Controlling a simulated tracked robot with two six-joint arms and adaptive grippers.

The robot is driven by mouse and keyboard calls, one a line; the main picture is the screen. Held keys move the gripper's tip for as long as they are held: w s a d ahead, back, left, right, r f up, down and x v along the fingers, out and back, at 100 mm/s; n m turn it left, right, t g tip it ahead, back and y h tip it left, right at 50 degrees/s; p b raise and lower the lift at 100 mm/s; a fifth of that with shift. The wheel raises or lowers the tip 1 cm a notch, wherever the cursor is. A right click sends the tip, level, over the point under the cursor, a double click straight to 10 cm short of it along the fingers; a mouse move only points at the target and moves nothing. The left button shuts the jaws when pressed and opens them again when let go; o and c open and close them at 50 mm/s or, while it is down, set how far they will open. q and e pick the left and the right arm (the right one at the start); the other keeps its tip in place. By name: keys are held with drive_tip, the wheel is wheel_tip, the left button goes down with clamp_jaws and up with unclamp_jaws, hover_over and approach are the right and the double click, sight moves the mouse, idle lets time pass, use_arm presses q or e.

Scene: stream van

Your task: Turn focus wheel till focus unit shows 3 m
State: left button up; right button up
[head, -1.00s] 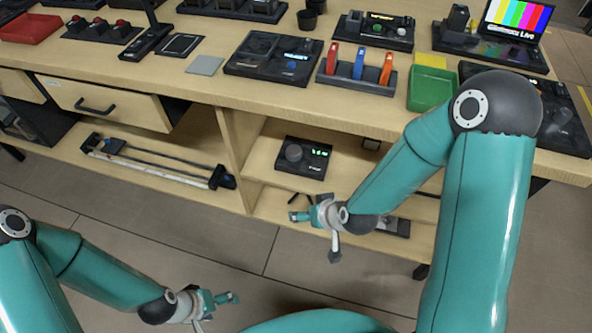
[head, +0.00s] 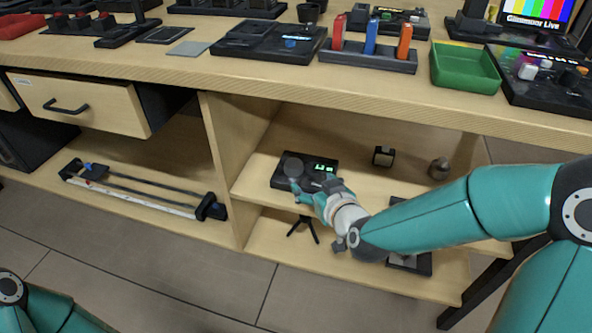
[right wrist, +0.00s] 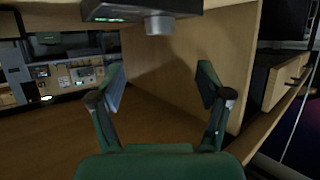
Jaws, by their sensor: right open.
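The focus unit (head: 279,182) is a dark box on the upper shelf under the counter. Its round grey focus wheel (head: 292,166) is on its left part, and a green display (head: 324,167) is lit on the right, too small to read surely. In the right wrist view the unit (right wrist: 115,10) is at the top edge with its wheel (right wrist: 158,25) sticking out. My right gripper (head: 308,190) is in front of the unit, partly overlapping it. In the wrist view its open fingers (right wrist: 162,88) are apart and empty, with the wheel beyond them. My left gripper is out of view.
A shelf divider (head: 224,150) stands left of the unit. A small black box (head: 384,156) and a grey rounded thing (head: 439,168) stand to its right. The counter edge (head: 270,88) overhangs above. A small tripod (head: 303,229) is on the lower shelf.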

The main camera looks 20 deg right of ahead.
sight(296, 168)
drive_tip(key=b+x, duration=0.2)
drive_tip(key=x, duration=1.1)
drive_tip(key=shift+s+f, duration=0.1)
drive_tip(key=shift+f, duration=0.05)
drive_tip(key=shift+c, duration=0.4)
